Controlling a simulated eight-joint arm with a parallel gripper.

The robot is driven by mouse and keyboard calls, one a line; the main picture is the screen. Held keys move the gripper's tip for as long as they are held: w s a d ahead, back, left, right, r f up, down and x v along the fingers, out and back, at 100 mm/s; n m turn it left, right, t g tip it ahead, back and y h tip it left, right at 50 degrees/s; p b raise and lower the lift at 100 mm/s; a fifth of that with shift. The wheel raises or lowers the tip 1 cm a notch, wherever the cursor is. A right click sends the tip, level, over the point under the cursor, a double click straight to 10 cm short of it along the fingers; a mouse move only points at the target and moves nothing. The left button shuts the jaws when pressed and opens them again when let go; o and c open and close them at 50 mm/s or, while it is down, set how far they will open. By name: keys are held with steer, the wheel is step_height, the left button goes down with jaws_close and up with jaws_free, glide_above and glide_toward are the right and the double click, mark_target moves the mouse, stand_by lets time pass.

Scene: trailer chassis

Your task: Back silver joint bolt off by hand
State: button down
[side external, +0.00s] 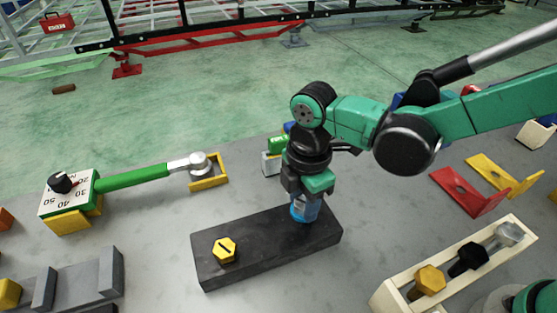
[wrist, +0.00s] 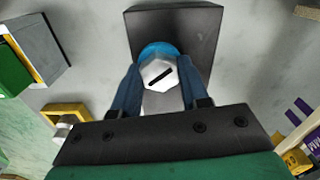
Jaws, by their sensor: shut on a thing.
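The silver joint bolt (wrist: 157,74) shows in the wrist view as a hex head with a dark slot, above a round blue part (wrist: 152,49). It stands at the right end of the dark block (side external: 265,240). My gripper (side external: 305,211) points down over that end, and its two blue fingers are shut on the silver bolt from both sides. In the side view my fingers hide the bolt. How far the bolt is out of the block cannot be told. A yellow slotted hex bolt (side external: 225,250) sits in the left end of the block.
A cream rack (side external: 385,297) at the right holds a yellow, a black and a silver bolt. A green-handled wrench with a dial (side external: 130,179) lies at the left on yellow rests. Red (side external: 467,195) and yellow (side external: 505,178) brackets lie at the right. The table in front of the block is clear.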

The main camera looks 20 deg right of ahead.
mark_target(304, 202)
steer(key=shift+n, duration=1.2)
steer(key=shift+c, duration=2.2)
jaws_free()
steer(key=shift+r, duration=2.8)
